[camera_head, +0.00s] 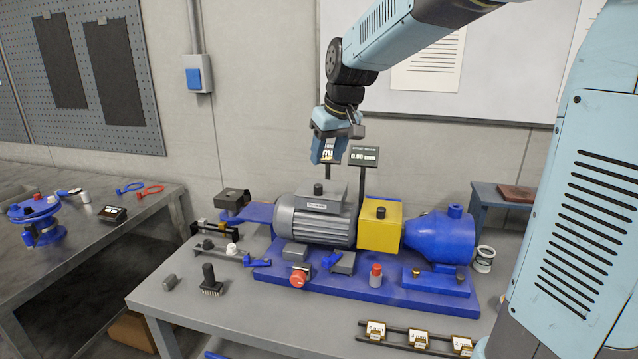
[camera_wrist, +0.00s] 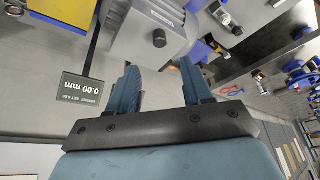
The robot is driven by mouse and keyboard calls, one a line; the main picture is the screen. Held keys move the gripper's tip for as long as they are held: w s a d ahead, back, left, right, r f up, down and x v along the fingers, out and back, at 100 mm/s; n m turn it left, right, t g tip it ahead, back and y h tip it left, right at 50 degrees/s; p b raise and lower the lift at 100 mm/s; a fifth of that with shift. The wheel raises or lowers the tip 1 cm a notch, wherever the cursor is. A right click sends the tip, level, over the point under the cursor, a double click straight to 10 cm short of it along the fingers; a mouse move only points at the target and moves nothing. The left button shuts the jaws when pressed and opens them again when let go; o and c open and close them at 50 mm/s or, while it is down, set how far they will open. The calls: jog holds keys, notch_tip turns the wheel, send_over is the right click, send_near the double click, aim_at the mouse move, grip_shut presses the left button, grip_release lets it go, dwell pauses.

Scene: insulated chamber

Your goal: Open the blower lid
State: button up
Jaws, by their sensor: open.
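The blower machine stands on a blue base (camera_head: 375,290) on the grey bench. It has a grey finned motor (camera_head: 312,222), a yellow box (camera_head: 379,226) and a blue rounded housing (camera_head: 440,236). A grey box with a black knob (camera_head: 318,190) sits on the motor, and the yellow box also has a dark knob on top. I cannot tell which part is the lid; nothing looks open. My gripper (camera_head: 325,152) is open and empty above and behind the motor. In the wrist view my gripper (camera_wrist: 162,84) has its fingers apart, with the grey knobbed box (camera_wrist: 155,38) beyond them.
A display reading 0.00 mm (camera_head: 364,156) stands on a post close to my gripper and shows in the wrist view (camera_wrist: 83,97). A second bench (camera_head: 75,245) is left.

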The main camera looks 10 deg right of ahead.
aim_at(318, 185)
jog(key=x, duration=1)
jog(key=shift+w, duration=0.1)
grip_shut()
jog(key=shift+r, duration=0.1)
dwell(0.3)
